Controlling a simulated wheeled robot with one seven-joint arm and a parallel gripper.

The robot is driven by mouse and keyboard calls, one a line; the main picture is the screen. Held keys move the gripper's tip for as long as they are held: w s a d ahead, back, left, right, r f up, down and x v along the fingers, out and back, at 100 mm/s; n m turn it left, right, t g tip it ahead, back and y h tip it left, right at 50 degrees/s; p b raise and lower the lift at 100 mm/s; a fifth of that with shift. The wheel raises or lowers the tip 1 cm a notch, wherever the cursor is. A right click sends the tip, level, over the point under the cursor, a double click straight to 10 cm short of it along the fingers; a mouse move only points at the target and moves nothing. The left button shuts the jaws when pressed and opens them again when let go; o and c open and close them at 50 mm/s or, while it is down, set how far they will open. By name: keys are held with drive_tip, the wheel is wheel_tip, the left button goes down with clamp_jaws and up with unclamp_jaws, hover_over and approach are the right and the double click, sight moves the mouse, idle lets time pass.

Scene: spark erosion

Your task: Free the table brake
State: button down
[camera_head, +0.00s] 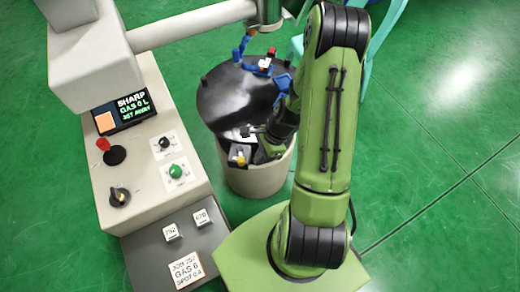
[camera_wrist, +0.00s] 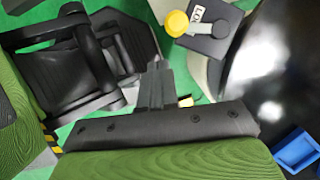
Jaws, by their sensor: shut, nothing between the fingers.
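The table brake is a small dark block (camera_wrist: 215,35) with a light label that starts "LO", the rest covered by a grey lever. The lever ends in a yellow knob (camera_wrist: 177,23), at the top of the wrist view. In the head view the yellow knob (camera_head: 239,159) shows at the near rim of the round dark table (camera_head: 225,95).
Blue clamps (camera_head: 262,67) sit on the table's far side, and one blue piece (camera_wrist: 297,152) shows in the wrist view. A control console (camera_head: 150,160) with a screen, red, black and green knobs stands left. Numbered tags (camera_head: 170,232) lie in front. Green floor is clear at right.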

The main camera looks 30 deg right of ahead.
drive_tip(key=s+p+v, duration=0.1)
drive_tip(key=p+v, duration=0.2)
drive_tip(key=v, duration=0.7)
drive_tip(key=shift+s+d, duration=0.4)
drive_tip(key=shift+d, duration=0.05)
